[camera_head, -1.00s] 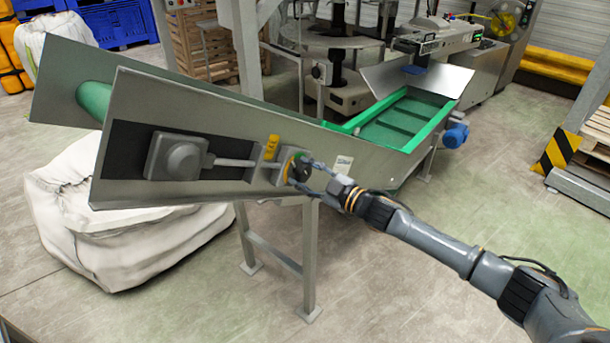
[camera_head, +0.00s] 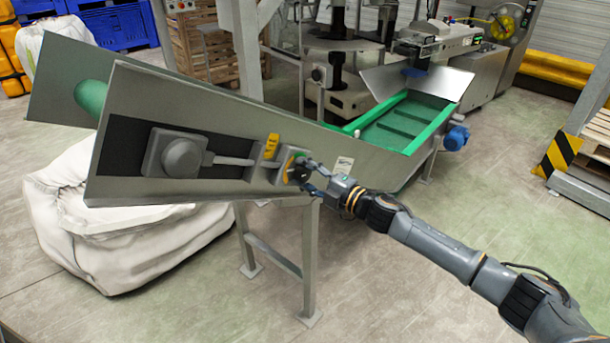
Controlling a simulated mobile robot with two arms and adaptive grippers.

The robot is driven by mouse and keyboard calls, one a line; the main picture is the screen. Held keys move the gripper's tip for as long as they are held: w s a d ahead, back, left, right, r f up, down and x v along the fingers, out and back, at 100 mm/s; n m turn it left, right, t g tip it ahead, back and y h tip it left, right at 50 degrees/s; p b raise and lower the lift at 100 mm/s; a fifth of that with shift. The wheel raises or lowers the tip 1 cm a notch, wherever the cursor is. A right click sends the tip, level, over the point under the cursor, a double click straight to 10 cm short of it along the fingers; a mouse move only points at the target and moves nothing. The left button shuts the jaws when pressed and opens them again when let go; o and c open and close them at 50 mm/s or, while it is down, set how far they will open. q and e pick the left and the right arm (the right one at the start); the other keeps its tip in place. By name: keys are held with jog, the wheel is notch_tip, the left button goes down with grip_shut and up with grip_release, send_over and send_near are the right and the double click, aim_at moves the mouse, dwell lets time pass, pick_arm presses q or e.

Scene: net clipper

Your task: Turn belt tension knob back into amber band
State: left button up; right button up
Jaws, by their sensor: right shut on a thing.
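The belt tension knob (camera_head: 299,171) is a small dark knob on the near side plate of the inclined conveyor (camera_head: 225,125). A round dial with a green part and an amber band (camera_head: 285,166) sits around and behind it. My right gripper (camera_head: 305,175) comes in from the right and is shut on the knob. The fingers and the knob overlap, so the knob's exact angle and any pointer are hard to make out. My left gripper is not in view.
A yellow tag (camera_head: 271,146) and a tensioner rod with a grey housing (camera_head: 181,157) lie left of the dial. A white bulk bag (camera_head: 110,235) stands below the conveyor. A blue motor (camera_head: 455,138) is at its lower end. The floor at front right is clear.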

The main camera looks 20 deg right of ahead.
dwell(0.3)
jog(key=o, duration=1.2)
jog(key=shift+c, duration=0.2)
jog(key=v, duration=1.2)
jog(key=shift+f, duration=0.1)
